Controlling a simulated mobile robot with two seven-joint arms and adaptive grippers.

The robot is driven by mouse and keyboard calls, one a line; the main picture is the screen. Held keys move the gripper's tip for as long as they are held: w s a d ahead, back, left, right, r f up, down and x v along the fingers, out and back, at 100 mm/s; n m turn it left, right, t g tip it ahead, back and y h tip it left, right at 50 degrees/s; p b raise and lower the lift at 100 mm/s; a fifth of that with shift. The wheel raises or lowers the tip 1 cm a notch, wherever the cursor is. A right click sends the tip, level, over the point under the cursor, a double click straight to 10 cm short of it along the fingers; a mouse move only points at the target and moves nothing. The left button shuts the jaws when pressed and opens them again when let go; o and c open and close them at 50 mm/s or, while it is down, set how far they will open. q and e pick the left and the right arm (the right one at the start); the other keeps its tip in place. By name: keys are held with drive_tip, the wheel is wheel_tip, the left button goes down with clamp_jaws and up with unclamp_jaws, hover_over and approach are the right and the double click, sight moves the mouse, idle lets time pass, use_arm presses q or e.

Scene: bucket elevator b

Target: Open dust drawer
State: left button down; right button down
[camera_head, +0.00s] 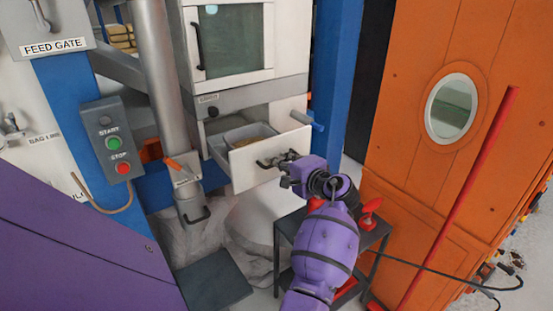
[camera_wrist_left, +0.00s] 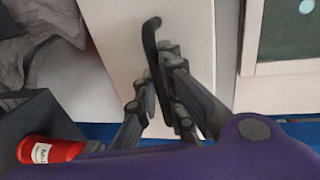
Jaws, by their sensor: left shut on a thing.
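The dust drawer (camera_head: 246,167) is a white-fronted drawer below the glass-doored cabinet in the head view. It stands pulled out, and its grey inside with some tan contents shows behind the front. My left gripper (camera_head: 273,160) is at the drawer front, shut on the dark drawer handle. In the left wrist view the curved black handle (camera_wrist_left: 150,38) runs between the fingers of my left gripper (camera_wrist_left: 163,92), against the white drawer front (camera_wrist_left: 119,45). Part of the handle is hidden by the fingers. My right gripper is in neither view.
A dark side table (camera_head: 369,238) with red items stands close to my left arm. A grey chute pipe (camera_head: 157,80) and a START/STOP box (camera_head: 112,138) are at the left. An orange door panel (camera_head: 415,165) with a round window closes off the right.

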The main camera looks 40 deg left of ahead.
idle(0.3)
use_arm(q)
drive_tip(key=c, duration=1.8)
unclamp_jaws()
drive_tip(key=shift+c, duration=0.2)
drive_tip(key=shift+d, duration=0.15)
drive_tip(key=v, duration=1.1)
drive_tip(key=shift+s+d, duration=0.2)
drive_tip(key=shift+d, duration=0.15)
